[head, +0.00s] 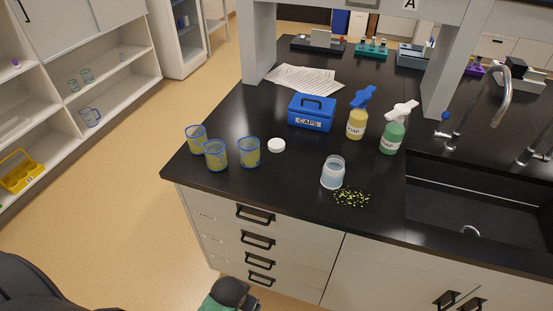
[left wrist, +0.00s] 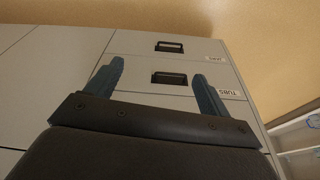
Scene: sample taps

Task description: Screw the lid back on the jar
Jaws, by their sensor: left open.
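A small translucent jar (head: 332,174) with pale blue-white contents stands upright on the black bench near the front edge. No lid shows on its top. A round white lid (head: 276,145) lies flat on the bench, left of the jar and further back. My left gripper (left wrist: 157,85) shows in the left wrist view with its two blue-grey fingers wide apart and nothing between them. It faces the grey drawer fronts, away from the jar and lid. My right gripper is not in view.
Several blue-rimmed cups (head: 216,156) with yellow contents stand left of the lid. Behind are a blue CAPS box (head: 312,112), a yellow soap bottle (head: 357,122) and a green one (head: 394,136). Yellow-green bits (head: 351,199) lie before the jar. A sink (head: 470,205) is at right.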

